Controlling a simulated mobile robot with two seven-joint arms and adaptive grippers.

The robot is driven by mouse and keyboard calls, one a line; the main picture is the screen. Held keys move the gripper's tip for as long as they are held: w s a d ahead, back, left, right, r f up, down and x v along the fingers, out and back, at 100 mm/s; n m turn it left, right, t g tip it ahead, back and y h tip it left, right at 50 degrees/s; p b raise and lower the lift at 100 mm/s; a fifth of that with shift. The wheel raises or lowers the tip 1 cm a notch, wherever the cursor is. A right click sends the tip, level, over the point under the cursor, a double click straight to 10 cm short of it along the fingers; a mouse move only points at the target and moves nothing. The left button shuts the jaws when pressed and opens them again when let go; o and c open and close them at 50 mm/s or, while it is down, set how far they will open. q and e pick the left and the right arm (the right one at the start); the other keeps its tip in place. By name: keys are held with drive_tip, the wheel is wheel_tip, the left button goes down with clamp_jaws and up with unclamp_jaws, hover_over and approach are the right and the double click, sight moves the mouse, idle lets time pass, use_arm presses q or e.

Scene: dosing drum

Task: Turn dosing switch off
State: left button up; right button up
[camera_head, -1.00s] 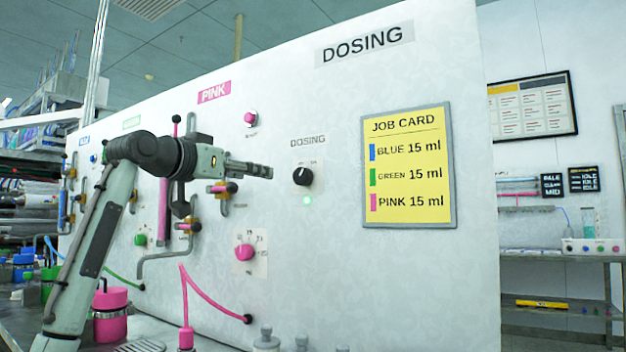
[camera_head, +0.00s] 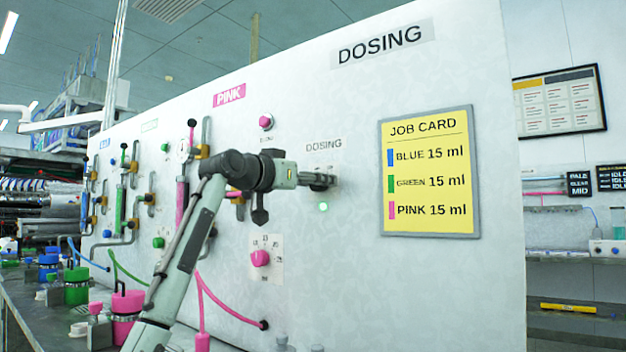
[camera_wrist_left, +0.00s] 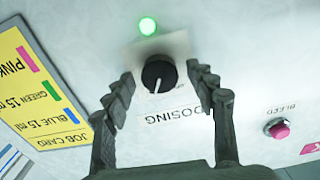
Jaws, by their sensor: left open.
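The dosing switch (camera_wrist_left: 159,75) is a round black knob with a white pointer line, on a pale plate on the white panel. In the left wrist view it sits between the fingertips of my left gripper (camera_wrist_left: 160,88), which is open, one finger on each side with gaps visible. In the head view my left gripper (camera_head: 322,180) is at the switch and mostly hides it. A green lamp (camera_head: 323,207) glows by the switch; it also shows in the left wrist view (camera_wrist_left: 147,25). My right gripper is not in view.
The job card (camera_head: 430,172) hangs to the right of the switch. A pink bleed button (camera_head: 265,121) and a pink dial (camera_head: 260,258) are on the panel to the left. Pink, green and blue containers stand on the bench at lower left.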

use_arm(q)
drive_tip(key=c, duration=1.1)
drive_tip(key=shift+c, duration=0.2)
drive_tip(key=shift+n, duration=0.4)
drive_tip(key=n, duration=1.1)
drive_tip(key=shift+a+f, duration=0.1)
drive_tip(key=shift+f, duration=0.05)
drive_tip(key=o, duration=1.1)
